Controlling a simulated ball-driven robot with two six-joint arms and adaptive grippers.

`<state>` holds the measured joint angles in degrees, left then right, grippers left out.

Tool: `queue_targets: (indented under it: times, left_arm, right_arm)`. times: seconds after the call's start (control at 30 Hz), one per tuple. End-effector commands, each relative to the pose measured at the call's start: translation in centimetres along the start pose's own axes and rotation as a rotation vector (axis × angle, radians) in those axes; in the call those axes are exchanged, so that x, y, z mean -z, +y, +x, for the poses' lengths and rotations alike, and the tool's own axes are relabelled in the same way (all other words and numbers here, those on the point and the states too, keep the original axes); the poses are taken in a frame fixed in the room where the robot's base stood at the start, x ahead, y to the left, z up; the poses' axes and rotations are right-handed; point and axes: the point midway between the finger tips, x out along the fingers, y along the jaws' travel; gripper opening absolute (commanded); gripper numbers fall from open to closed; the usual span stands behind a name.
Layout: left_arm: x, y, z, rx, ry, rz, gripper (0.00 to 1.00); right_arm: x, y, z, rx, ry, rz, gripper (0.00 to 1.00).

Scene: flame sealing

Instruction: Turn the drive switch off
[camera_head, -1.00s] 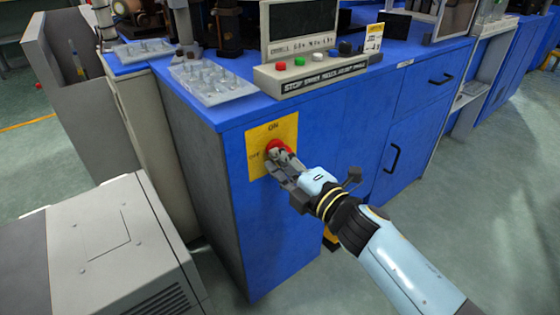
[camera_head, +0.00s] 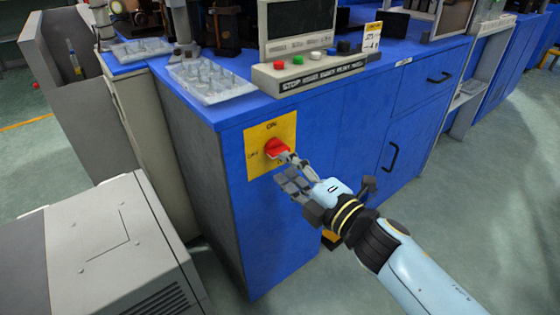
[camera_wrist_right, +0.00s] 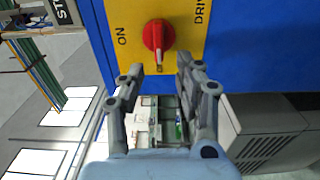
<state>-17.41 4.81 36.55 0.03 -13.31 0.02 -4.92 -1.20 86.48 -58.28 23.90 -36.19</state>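The drive switch is a red rotary knob (camera_head: 277,149) on a yellow plate (camera_head: 258,134) on the blue cabinet's side. ON is printed at the plate's top and OFF at its left in the head view. In the right wrist view the knob (camera_wrist_right: 158,36) has its pale-tipped handle pointing down, a quarter turn from the ON label, which matches the OFF side. My right gripper (camera_head: 287,169) is just off the knob, at its lower right. Its fingers (camera_wrist_right: 157,85) are spread apart with nothing between them. My left gripper is not in view.
The blue cabinet (camera_head: 205,165) carries a control panel (camera_head: 310,74) with coloured buttons and a clear tray (camera_head: 212,82). A grey machine box (camera_head: 125,240) stands at the lower left. Open floor (camera_head: 480,225) lies to the right.

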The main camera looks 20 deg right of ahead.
Motion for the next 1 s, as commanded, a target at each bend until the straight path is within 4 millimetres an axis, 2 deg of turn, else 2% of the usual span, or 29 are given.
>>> queue_targets:
  times: [0.03,0.2,0.4,0.53,1.0]
  left_arm:
    - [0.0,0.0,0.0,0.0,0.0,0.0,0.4]
    - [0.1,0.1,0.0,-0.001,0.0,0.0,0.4]
    - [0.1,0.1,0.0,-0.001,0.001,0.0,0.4]
    - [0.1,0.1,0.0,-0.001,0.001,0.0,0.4]
    - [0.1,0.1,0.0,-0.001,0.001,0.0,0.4]
  right_arm:
    - [0.1,-0.1,-1.4,0.004,0.001,-0.002,0.35]
    - [0.0,-0.2,-5.1,0.005,0.001,-0.002,0.35]
    - [0.0,-0.1,-7.8,0.002,0.0,0.0,0.35]
    - [0.0,-0.1,-8.4,0.002,0.001,-0.002,0.35]
    - [0.0,0.0,-8.4,0.001,0.0,-0.001,0.35]
